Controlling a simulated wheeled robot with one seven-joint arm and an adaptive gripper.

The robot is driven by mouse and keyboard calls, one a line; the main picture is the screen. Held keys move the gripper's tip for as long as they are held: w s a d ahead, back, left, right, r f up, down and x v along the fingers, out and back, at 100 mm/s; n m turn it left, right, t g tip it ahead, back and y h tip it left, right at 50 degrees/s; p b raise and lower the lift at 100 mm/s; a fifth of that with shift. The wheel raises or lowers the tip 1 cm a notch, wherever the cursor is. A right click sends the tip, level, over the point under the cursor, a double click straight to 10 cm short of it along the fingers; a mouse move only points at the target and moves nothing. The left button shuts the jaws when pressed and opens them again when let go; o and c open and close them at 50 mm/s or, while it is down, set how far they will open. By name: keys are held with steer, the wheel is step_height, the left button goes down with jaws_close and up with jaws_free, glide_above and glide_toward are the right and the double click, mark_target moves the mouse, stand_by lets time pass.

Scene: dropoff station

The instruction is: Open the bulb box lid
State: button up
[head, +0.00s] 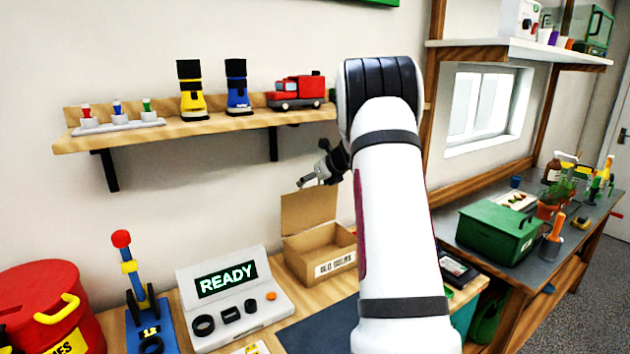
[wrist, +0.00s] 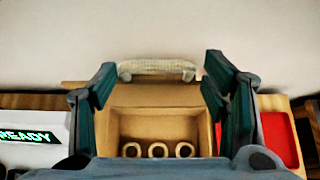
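The bulb box (head: 336,267) is a brown cardboard box labelled "OLD BULBS" on the wooden bench. Its lid (head: 309,207) stands up at the back, so the box is open. My gripper (head: 312,182) is just above the lid's top edge in the head view; contact cannot be told. In the wrist view my gripper (wrist: 160,88) has its two dark fingers spread wide, with the open box (wrist: 118,122) seen between and beyond them. Three pale round-ended items (wrist: 157,150) show in the box. A pale ribbed strip (wrist: 157,69) lies between the fingertips; what it is cannot be told.
A "READY" console (head: 235,297) stands left of the box and a dark tray (head: 457,269) to its right. A red bin (wrist: 278,140) shows right of the box in the wrist view.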

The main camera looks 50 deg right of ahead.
steer(key=v, duration=1.2)
steer(key=shift+d, duration=0.1)
